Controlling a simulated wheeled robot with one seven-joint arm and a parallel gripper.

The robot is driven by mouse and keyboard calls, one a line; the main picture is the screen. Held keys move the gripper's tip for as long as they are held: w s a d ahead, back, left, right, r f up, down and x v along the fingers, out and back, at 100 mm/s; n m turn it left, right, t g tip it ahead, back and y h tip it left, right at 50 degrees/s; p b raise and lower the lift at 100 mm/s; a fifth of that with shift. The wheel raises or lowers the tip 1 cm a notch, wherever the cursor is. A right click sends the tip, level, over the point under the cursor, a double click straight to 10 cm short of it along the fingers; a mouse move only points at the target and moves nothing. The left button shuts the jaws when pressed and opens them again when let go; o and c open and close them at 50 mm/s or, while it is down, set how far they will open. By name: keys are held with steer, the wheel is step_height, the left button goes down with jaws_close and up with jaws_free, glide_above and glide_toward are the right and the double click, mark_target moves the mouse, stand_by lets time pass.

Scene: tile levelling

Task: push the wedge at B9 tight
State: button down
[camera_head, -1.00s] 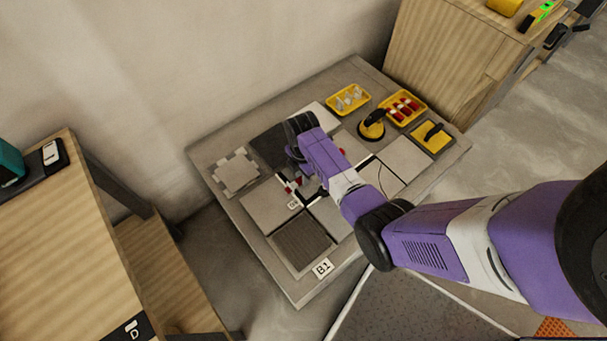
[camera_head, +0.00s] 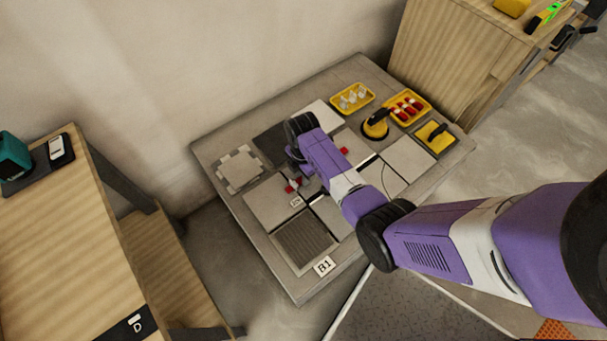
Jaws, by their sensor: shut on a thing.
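A tile bed of grey tiles lies on the low table (camera_head: 219,190). One small red wedge (camera_head: 292,188) sits at a tile joint just left of my gripper (camera_head: 303,177), near a small white label (camera_head: 296,202) too small to read surely. Another red wedge (camera_head: 343,150) shows right of my wrist. My gripper is low over the joint, shut on what seems to be the wedge by the label. My wrist hides the fingertips and most of that joint, so I cannot tell how deep the wedge sits.
A yellow tray of pale pieces (camera_head: 352,97), a yellow tray of red wedges (camera_head: 407,107), a yellow suction cup (camera_head: 375,123) and a yellow-backed float (camera_head: 434,137) stand at the table's back right. A B1 plate (camera_head: 324,266) marks the front edge. A wooden bench (camera_head: 65,240) stands left.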

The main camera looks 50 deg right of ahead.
stand_by(0.4)
steer(key=c, duration=1.2)
jaws_free()
steer(key=shift+c, duration=0.2)
step_height(320, 180, up, 8)
steer(key=shift+f+p, duration=0.1)
steer(key=shift+p, duration=0.85)
